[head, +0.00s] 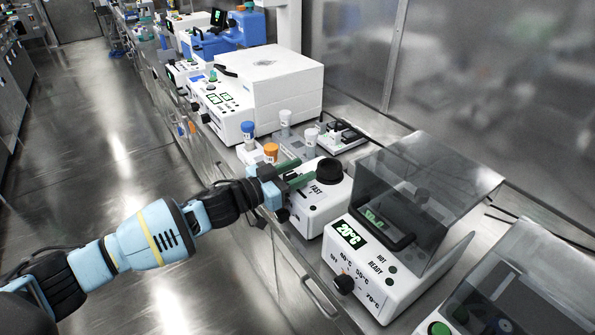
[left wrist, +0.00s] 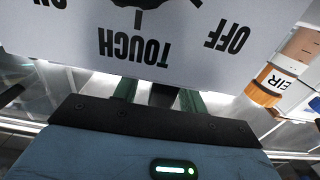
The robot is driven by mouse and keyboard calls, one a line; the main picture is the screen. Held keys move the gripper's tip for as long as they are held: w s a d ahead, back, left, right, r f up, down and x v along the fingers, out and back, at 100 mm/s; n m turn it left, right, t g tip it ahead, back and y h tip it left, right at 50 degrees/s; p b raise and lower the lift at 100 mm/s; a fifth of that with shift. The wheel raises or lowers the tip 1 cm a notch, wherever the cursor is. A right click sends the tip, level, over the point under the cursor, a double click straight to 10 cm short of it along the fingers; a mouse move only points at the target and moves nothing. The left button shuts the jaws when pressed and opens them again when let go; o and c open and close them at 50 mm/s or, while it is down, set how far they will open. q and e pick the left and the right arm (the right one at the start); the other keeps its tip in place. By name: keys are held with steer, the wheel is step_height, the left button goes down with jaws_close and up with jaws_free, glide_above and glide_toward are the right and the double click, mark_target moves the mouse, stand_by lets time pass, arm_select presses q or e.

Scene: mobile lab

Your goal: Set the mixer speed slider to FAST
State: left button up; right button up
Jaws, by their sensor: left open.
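The mixer (head: 325,206) is a small white box with a round black cup on top, standing on the bench. The word FAST shows on its front face (head: 316,189); the slider's position is too small to tell. In the left wrist view, a white panel (left wrist: 90,55) shows TOUCH and OFF upside down, with part of a black dial (left wrist: 140,4) at the top edge. My left gripper (head: 306,170) is open, its green fingers at the mixer's upper left edge. Contact cannot be told. The panel hides the fingertips in the left wrist view (left wrist: 158,96).
A heater with a clear lid (head: 375,265) stands right of the mixer. Orange-capped (head: 271,151) and blue-capped (head: 248,131) vials and white-capped tubes stand behind the gripper. A white machine (head: 270,85) is further back. The floor left of the bench is clear.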

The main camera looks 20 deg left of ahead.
arm_select(q)
steer(key=shift+c, duration=0.3)
jaws_close()
